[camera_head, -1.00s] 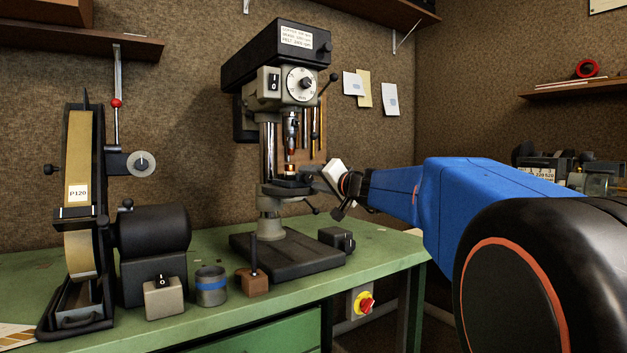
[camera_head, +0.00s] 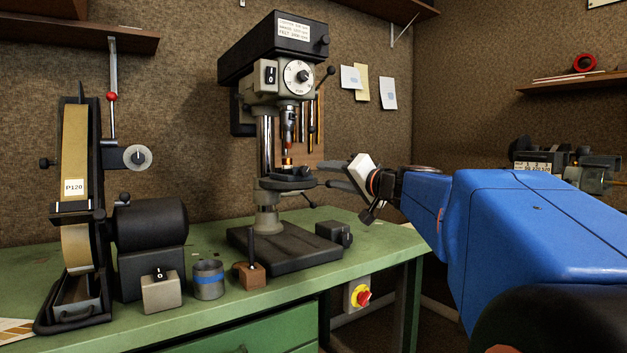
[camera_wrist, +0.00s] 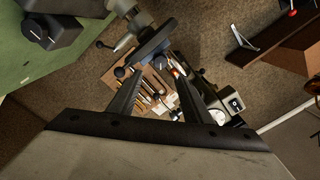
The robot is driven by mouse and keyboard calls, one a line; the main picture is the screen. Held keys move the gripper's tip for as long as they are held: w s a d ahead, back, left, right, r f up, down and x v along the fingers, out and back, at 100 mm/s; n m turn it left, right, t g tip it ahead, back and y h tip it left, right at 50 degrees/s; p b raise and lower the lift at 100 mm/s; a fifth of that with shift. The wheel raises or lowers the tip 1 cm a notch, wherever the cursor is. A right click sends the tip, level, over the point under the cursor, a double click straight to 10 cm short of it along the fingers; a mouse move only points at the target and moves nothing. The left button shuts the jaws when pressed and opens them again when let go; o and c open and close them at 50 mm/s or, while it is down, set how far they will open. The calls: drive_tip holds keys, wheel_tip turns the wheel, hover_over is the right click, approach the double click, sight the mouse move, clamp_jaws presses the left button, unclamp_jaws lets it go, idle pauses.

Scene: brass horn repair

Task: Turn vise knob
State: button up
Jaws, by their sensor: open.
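The drill press (camera_head: 277,60) stands on the green bench, with its round work table (camera_head: 285,183) partway up the column. A small copper-coloured piece (camera_head: 287,163) sits above that table. My gripper (camera_head: 326,175) is at the table's right edge, its two fingers apart and pointing at the press. In the wrist view my gripper (camera_wrist: 157,70) is open, with nothing clearly held between the fingers. The dark work table (camera_wrist: 155,43) lies just beyond the fingertips. A black ball knob (camera_wrist: 120,72) shows beside the left finger; I cannot tell if it is the vise knob.
A belt grinder (camera_head: 75,200) stands at the left of the green bench (camera_head: 210,322). A dark box (camera_head: 334,232) is on the press's right side.

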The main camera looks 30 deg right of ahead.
drive_tip(key=s, duration=0.7)
drive_tip(key=shift+s+d+f, duration=0.15)
drive_tip(key=shift+d, duration=0.05)
drive_tip(key=shift+d, duration=0.1)
